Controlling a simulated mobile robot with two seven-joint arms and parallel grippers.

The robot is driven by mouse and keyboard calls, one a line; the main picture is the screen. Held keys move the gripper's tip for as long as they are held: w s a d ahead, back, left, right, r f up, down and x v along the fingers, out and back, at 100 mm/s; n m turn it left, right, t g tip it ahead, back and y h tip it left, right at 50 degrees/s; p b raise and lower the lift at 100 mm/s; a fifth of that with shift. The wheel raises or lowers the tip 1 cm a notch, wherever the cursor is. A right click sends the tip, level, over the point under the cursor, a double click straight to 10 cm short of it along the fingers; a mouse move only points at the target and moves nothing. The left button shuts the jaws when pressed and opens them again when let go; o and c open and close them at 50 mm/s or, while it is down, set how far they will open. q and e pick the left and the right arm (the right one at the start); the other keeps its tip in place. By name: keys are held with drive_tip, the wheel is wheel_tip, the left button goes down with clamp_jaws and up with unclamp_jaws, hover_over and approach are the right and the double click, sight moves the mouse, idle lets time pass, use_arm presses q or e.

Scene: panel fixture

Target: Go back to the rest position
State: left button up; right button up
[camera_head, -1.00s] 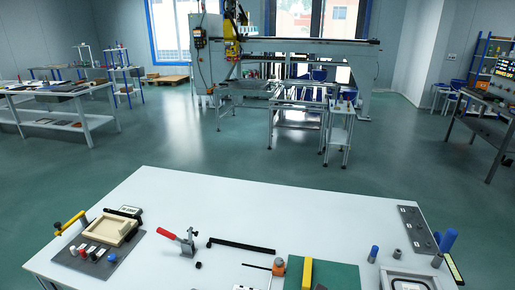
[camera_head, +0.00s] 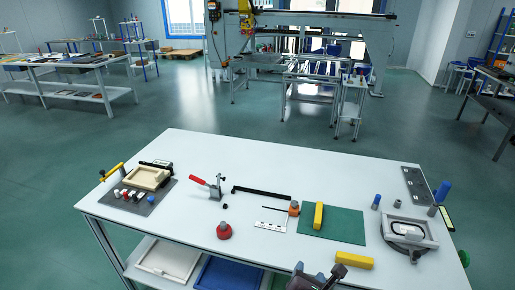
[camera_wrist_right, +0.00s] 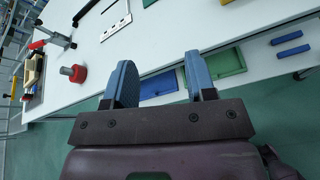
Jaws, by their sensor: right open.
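My right gripper (camera_head: 318,277) is at the front edge of the white table (camera_head: 270,160), low in the head view. In the right wrist view its two blue fingers (camera_wrist_right: 160,80) stand apart with nothing between them. Beyond them show the table edge and lower-shelf trays. My left gripper is not in the head view. A yellow block (camera_head: 354,260) lies on the table close to my right gripper, apart from it as far as I can tell. A green mat (camera_head: 340,228) with another yellow block (camera_head: 318,215) lies behind it.
The table also bears a red knob (camera_head: 224,231), a toggle clamp (camera_head: 214,188), a wooden frame (camera_head: 150,177) and a grey framed fixture (camera_head: 410,232). A blue tray (camera_head: 225,274) is on the shelf below. Green floor is free around the table.

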drive_tip(key=s+d+f+m+y, duration=0.1)
drive_tip(key=s+d+m, duration=0.6)
drive_tip(key=m, duration=0.7)
drive_tip(key=s+d+f+m+g+y, duration=0.1)
drive_tip(key=s+d+f+m, duration=0.3)
drive_tip(key=m, duration=1)
drive_tip(key=s+d, duration=0.3)
drive_tip(key=s, duration=0.2)
drive_tip(key=shift+d+f+y, duration=0.3)
drive_tip(key=shift+d, duration=0.05)
